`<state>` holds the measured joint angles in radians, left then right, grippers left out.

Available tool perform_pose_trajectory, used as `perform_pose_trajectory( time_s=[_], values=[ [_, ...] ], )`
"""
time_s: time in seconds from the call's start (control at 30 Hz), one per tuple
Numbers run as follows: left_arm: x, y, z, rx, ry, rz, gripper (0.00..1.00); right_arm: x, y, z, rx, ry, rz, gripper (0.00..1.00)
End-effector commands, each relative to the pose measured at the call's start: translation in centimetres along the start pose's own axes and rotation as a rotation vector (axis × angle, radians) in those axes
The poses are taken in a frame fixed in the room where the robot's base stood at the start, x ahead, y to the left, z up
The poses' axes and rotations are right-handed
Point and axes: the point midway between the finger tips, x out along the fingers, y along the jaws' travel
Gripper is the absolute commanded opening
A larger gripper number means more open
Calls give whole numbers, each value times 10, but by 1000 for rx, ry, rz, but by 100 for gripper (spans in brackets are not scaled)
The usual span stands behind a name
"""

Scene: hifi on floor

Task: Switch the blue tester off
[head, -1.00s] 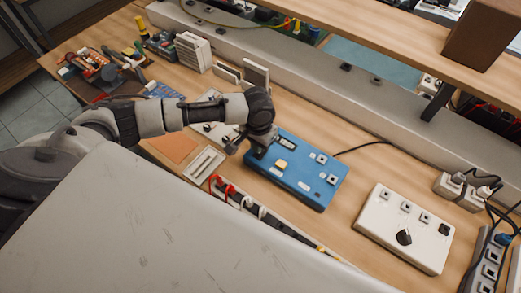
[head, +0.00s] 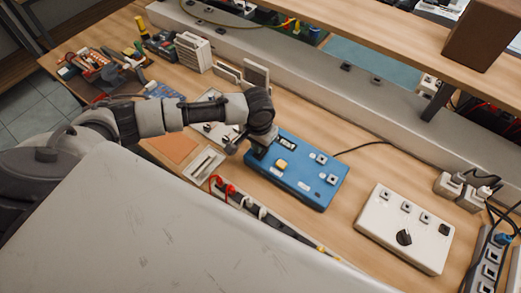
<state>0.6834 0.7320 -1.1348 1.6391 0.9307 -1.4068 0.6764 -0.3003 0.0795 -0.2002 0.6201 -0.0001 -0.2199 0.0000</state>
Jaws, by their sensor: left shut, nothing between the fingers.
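The blue tester (head: 315,183) lies flat on the wooden bench in the middle of the head view. Its top carries a small dark display, a yellowish button (head: 281,163) and several square white switches. My left gripper (head: 256,158) is at the tester's left end, pointing down. It is shut with nothing held. The wrist hides that end of the tester, and I cannot tell whether the fingertips touch it. My right gripper is not in view.
A white box with a black knob (head: 404,238) lies to the right of the tester. Power sockets (head: 462,190) and cables stand at the far right. A shelf (head: 400,45) overhangs the back.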

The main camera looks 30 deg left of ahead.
Motion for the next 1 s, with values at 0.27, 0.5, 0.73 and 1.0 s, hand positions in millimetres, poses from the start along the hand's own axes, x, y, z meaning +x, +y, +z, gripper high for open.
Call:
perform_pose_trajectory(
  time_s=[0.27,0.5,0.73,1.0],
  values=[
    [0,0,0,0,0,0,0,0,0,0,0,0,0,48],
    [3,0,0,0,0,0,0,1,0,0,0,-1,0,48],
    [6,0,0,0,0,0,0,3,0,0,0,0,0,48],
    [10,0,0,0,0,0,0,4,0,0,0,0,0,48]
  ],
)
